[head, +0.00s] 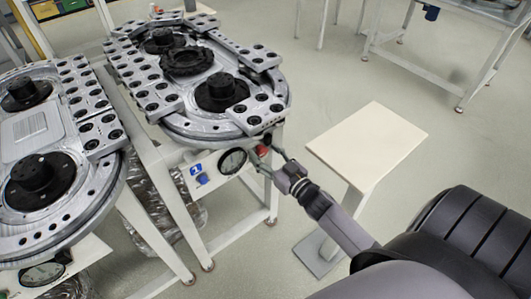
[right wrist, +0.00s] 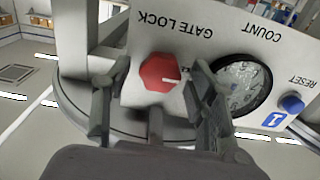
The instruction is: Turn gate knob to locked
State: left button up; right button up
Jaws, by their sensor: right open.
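The red gate knob (right wrist: 157,73) sits on a light panel under the printed words GATE LOCK, which appear upside down in the right wrist view. A white line on the knob points right in that view, toward lettering mostly hidden by a finger. My right gripper (right wrist: 155,88) is open, with one finger on each side of the knob; whether either touches it I cannot tell. In the head view the knob (head: 262,149) is at the panel's right end, with my right gripper (head: 266,160) at it. My left gripper is not in view.
Beside the knob are a round COUNT gauge (right wrist: 242,84) and a blue RESET button (right wrist: 291,104). The panel hangs under the ring track (head: 180,124). A second track (head: 95,215) stands left. A small cream table (head: 368,140) stands right of the gripper.

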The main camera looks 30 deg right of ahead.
jog(key=shift+c, duration=0.6)
jog(key=c, duration=1.1)
